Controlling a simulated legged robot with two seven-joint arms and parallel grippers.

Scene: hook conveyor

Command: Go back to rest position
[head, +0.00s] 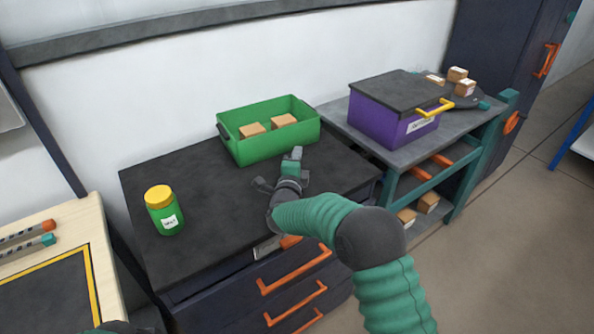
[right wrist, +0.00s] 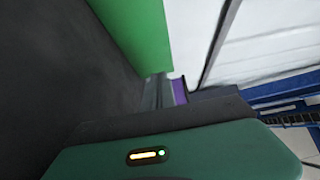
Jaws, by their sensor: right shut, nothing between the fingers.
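My right gripper (head: 294,162) is over the dark cabinet top, just in front of the green bin (head: 275,153). It is shut and holds nothing. In the right wrist view, part of the gripper's green body fills the bottom, and the green bin's wall (right wrist: 135,30) shows at the top. My right arm reaches in from the lower right. Only a small dark and green part at the bottom left edge of the head view may be my left arm; its gripper does not show.
The green bin holds two small cardboard boxes (head: 284,121). A green jar with a yellow lid (head: 164,210) stands at the left on the cabinet top (head: 215,225). A purple box with a dark lid (head: 385,118) sits on the grey shelf unit to the right. Orange drawer handles (head: 295,271) stick out below my arm.

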